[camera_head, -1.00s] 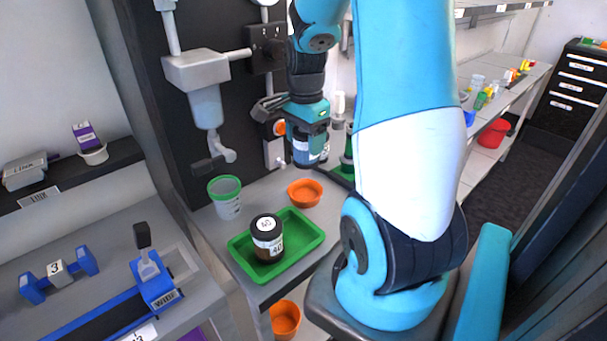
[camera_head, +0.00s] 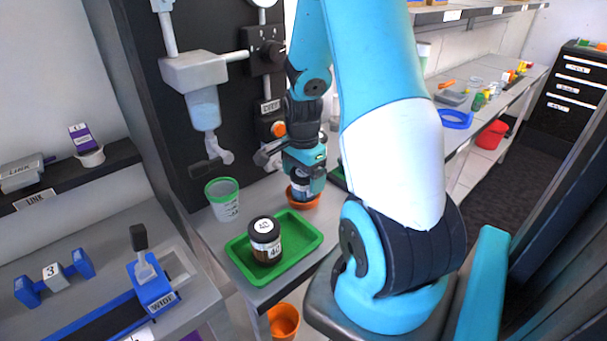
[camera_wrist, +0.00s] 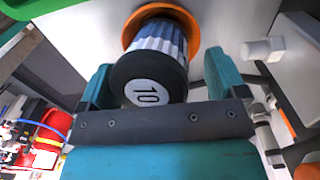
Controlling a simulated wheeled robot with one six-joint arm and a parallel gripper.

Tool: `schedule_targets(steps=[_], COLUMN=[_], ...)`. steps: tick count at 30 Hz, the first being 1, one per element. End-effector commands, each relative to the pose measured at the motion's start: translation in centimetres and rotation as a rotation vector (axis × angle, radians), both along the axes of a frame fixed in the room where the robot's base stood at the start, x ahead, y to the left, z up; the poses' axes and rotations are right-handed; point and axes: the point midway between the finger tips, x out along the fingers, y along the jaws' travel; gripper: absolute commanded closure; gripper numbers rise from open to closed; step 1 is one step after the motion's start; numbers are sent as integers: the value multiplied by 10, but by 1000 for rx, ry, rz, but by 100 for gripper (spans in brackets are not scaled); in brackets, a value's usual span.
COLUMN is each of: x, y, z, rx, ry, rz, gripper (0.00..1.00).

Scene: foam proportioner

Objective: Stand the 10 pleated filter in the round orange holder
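The 10 pleated filter (camera_wrist: 155,65) has a dark cap with a white "10" label and a white-and-blue pleated body. In the wrist view its lower end is inside the round orange holder (camera_wrist: 188,17), and it looks roughly upright there. In the head view the holder (camera_head: 309,203) shows on the grey bench, with the filter (camera_head: 300,186) partly hidden by my gripper (camera_head: 305,178). In the wrist view my gripper (camera_wrist: 160,80) is open around the cap. A gap shows at the right finger; the left finger is close to the cap or touching it. The filter's base is hidden.
A green tray (camera_head: 310,238) with a dark labelled jar (camera_head: 265,240) stands in front of the holder. A green-rimmed cup (camera_head: 223,200) is to the left. The black panel (camera_head: 150,110) with pipes and a dispenser (camera_head: 203,105) rises behind.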

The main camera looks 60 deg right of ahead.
Motion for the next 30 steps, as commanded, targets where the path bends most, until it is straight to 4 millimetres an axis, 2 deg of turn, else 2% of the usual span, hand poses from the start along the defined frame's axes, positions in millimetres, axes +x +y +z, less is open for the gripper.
schedule_targets(steps=[7, 11, 24, 30], x=[1, 2, 2, 1], y=[0, -1, -1, -1], z=[2, 13, 102, 120], rx=[-2, -3, -5, -3], ry=[-3, -5, -7, -3], rz=[0, 1, 1, 0], gripper=[10, 10, 10, 10])
